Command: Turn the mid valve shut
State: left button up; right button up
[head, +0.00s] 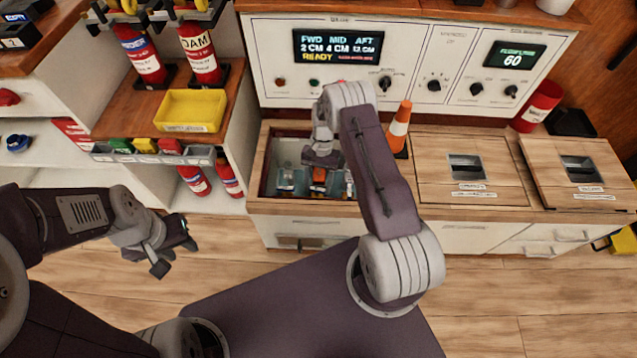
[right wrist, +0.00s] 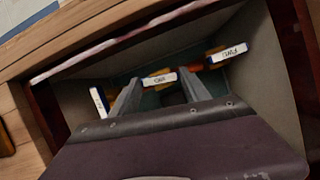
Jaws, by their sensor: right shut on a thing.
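The mid valve (head: 319,181), with an orange-red handle, sits in the middle of the open well in the counter. Its MID label (right wrist: 160,79) shows between the fingers in the right wrist view. My right gripper (head: 321,163) reaches down into the well and is shut on the mid valve. Its fingers partly hide the handle, so its exact angle is unclear. The forward valve (head: 288,181) is to the left, and its FWD label (right wrist: 228,53) shows at right in the wrist view. The aft valve (head: 348,184) is to the right, partly hidden. My left gripper (head: 174,255) is open and empty above the floor.
The well's wooden rim (head: 263,165) surrounds the valves closely. An orange traffic cone (head: 399,130) stands right of the well, beside closed hatches (head: 480,158). The panel display (head: 338,48) reads FWD 2 CM, MID 4 CM, AFT 12 CM, READY. Shelves stand at left.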

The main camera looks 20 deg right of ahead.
jog(key=shift+n+h, duration=0.3)
jog(key=shift+n, duration=0.5)
jog(key=o, duration=1.1)
jog(key=p+v, duration=0.3)
jog(key=v, duration=0.6)
jog(key=shift+w+a, duration=0.1)
jog(key=shift+w, duration=0.05)
